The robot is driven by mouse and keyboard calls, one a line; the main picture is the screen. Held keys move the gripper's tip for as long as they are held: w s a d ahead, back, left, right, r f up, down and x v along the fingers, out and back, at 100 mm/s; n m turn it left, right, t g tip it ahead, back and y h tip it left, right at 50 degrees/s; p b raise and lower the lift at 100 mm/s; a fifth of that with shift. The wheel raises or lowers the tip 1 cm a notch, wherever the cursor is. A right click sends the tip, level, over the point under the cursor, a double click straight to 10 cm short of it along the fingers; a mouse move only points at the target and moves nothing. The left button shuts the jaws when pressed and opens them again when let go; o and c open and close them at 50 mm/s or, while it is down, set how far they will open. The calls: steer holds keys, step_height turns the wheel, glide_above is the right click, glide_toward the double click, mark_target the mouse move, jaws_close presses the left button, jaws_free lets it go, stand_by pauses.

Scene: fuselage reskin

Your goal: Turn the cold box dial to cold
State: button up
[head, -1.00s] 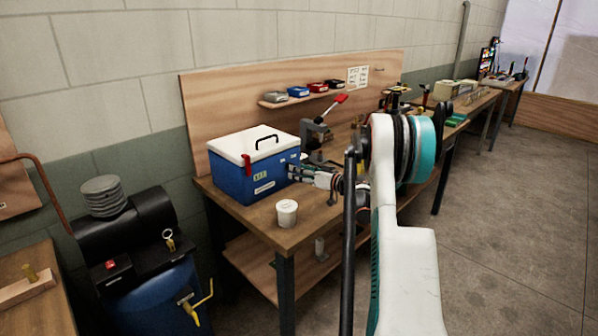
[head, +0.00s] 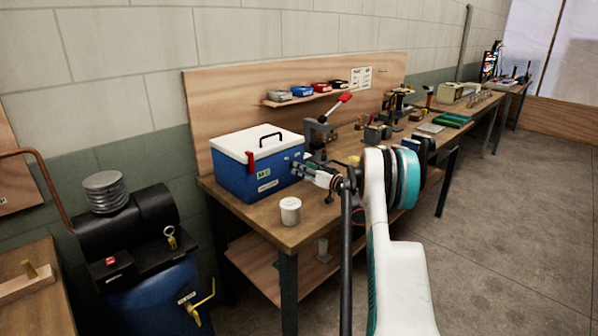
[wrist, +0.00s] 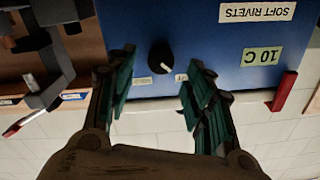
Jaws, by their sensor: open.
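The cold box (head: 240,181) is blue with a white lid and stands on the near end of the wooden bench. Its dial (wrist: 160,56) shows in the wrist view as a black knob with a pale pointer line on the blue face. Small white labels (wrist: 143,80) sit by the dial, too blurred to read. A green display (wrist: 262,56) reads 10 C, upside down in this view. My gripper (wrist: 159,66) is open, with its fingers on either side of the dial and visible gaps to it. In the head view my gripper (head: 303,167) is at the box's right side; the dial is hidden there.
A white tub (head: 290,211) stands on the bench in front of the box. A press with a red handle (head: 320,130) stands close to the right of the box. A red latch (wrist: 285,92) is on the box. Open floor lies right of the bench.

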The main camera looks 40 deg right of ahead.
steer(key=shift+w+a+b, duration=0.15)
steer(key=shift+w+b, duration=0.15)
steer(key=shift+w, duration=1.2)
steer(key=c, duration=1.1)
